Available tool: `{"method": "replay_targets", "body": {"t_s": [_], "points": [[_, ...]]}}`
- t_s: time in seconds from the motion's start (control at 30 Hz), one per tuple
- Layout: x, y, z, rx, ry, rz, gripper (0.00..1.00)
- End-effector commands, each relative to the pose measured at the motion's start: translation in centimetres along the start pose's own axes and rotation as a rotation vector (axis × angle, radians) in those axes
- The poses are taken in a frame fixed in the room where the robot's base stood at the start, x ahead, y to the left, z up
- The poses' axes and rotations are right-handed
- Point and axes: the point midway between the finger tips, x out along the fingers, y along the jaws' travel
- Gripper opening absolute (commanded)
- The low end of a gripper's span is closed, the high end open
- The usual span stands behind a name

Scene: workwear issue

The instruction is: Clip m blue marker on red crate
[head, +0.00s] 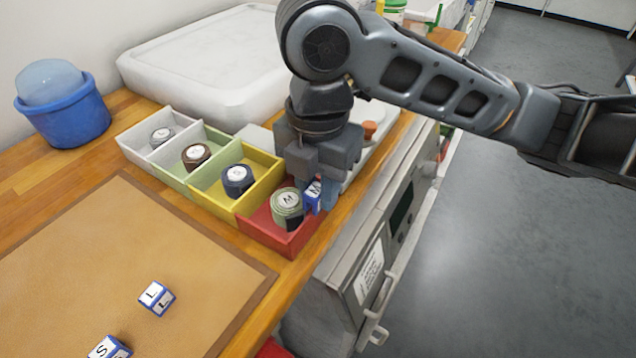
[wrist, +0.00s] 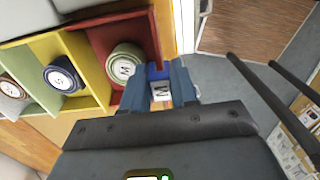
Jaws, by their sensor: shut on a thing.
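The blue marker with a white face lettered M (head: 312,195) is between the fingers of my gripper (head: 318,192), which is shut on it. In the wrist view the marker (wrist: 160,90) shows between the two blue-grey fingertips (wrist: 158,88). It is at the right-hand wall of the red crate (head: 258,232), beside a rolled green item marked M (head: 287,203) inside that crate. The red crate also shows in the wrist view (wrist: 105,38). I cannot tell whether the marker sits over the wall's rim or just beside it.
Yellow (head: 228,207), green (head: 172,163) and white (head: 130,142) crates adjoin the red one, each with a rolled item. Two blue-edged markers, L (head: 157,298) and S (head: 110,348), lie on the brown mat (head: 75,265). A blue bin (head: 65,115) stands at the back left.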

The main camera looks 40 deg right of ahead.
Motion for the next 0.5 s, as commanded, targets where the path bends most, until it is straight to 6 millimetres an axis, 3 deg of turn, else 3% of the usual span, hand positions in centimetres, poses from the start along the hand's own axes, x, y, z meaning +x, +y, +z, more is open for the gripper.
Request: {"method": "replay_targets", "body": {"t_s": [0.5], "points": [[0.44, -0.01, 0.0, 0.0, 0.0, 0.0, 0.0]]}}
